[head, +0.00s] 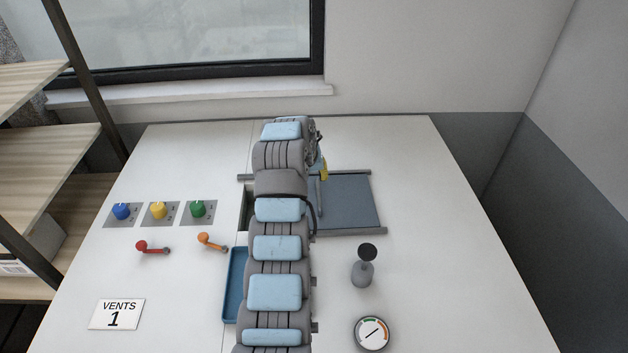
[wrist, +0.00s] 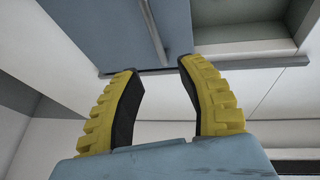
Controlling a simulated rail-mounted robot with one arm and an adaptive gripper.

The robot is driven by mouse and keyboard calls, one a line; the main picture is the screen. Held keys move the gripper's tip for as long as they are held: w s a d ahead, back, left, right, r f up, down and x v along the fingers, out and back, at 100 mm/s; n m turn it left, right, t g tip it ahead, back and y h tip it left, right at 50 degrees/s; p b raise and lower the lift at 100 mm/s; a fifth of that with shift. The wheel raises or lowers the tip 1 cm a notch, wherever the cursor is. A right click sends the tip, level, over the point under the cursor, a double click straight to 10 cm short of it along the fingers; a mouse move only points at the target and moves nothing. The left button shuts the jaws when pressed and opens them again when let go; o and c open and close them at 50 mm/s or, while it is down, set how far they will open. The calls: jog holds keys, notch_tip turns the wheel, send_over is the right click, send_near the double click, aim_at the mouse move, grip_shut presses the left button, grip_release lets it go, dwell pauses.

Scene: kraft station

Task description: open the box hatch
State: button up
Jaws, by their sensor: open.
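The hatch is a flat blue-grey sliding panel (head: 348,203) between two grey rails on the white tabletop; it also shows in the wrist view (wrist: 95,25). A thin bar handle (wrist: 153,30) stands near its edge and shows beside my arm in the head view (head: 319,197). An open recess (head: 246,208) shows left of my arm, and beside the panel in the wrist view (wrist: 240,22). My gripper (wrist: 157,67) is open, its yellow fingers apart and empty. The handle's end appears between the fingertips; contact cannot be told. My arm hides the hatch's middle.
Blue, yellow and green knobs (head: 158,211), a red lever (head: 152,247) and an orange lever (head: 211,241) lie left. A blue tray (head: 234,285) lies beside my arm. A black-topped knob (head: 366,254) and a gauge (head: 372,333) stand right. The far right tabletop is clear.

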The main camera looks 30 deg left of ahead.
jog(key=shift+v, duration=1.9)
